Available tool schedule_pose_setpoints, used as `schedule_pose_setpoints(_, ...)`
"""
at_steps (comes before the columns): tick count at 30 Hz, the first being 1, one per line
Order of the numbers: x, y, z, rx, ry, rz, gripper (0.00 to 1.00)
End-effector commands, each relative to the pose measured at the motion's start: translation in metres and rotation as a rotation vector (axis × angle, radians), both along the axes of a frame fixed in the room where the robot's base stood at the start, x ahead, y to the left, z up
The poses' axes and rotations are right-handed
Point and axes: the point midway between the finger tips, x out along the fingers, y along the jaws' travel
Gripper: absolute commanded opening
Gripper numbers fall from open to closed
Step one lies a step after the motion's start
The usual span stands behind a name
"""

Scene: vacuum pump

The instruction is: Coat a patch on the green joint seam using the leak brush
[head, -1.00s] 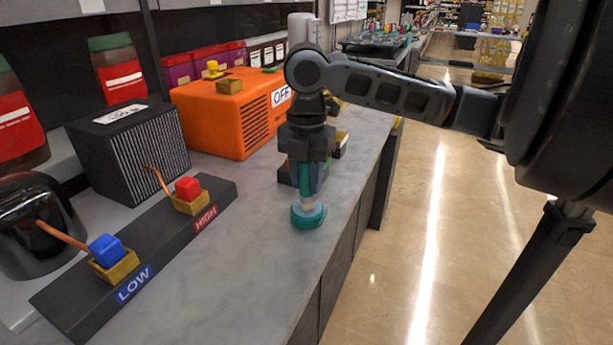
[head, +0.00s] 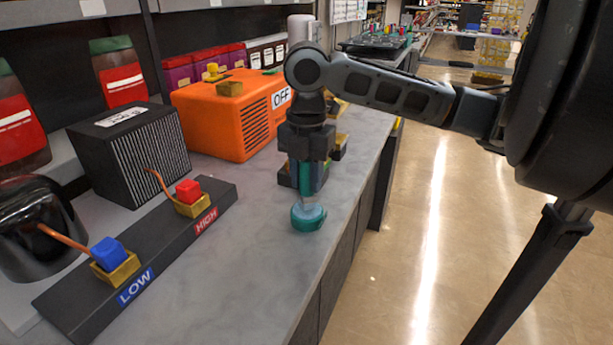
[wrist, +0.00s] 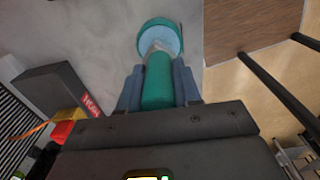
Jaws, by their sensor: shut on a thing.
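My gripper (head: 306,180) is shut on the leak brush, which points down over the counter. The brush's teal handle (wrist: 158,82) sits between both fingers in the wrist view, with pale bristles at its far end. The bristles are at a round teal dish (head: 308,223) holding light blue liquid; the dish also shows in the wrist view (wrist: 145,32). The bristle tip overlaps the liquid, but I cannot tell how deep it is. I cannot make out the green joint seam clearly; a small green bit (head: 272,71) shows behind the orange pump (head: 222,122).
A dark stand with LOW (head: 135,286) and HIGH (head: 205,222) labels holds blue and red blocks at the left. A ribbed black box (head: 135,155) stands behind it. A dark holder is partly hidden behind my gripper. The front counter (head: 240,270) is clear.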

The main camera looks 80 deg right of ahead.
Motion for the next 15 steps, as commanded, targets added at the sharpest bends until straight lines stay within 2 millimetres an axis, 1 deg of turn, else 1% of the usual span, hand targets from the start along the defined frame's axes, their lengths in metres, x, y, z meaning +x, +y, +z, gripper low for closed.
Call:
schedule_pose_setpoints(1, 0.0, 0.0, 0.008, 0.0, -0.001, 0.0, 0.02)
schedule_pose_setpoints(15, 0.0, 0.0, 0.042, -0.001, -0.002, 0.0, 0.02)
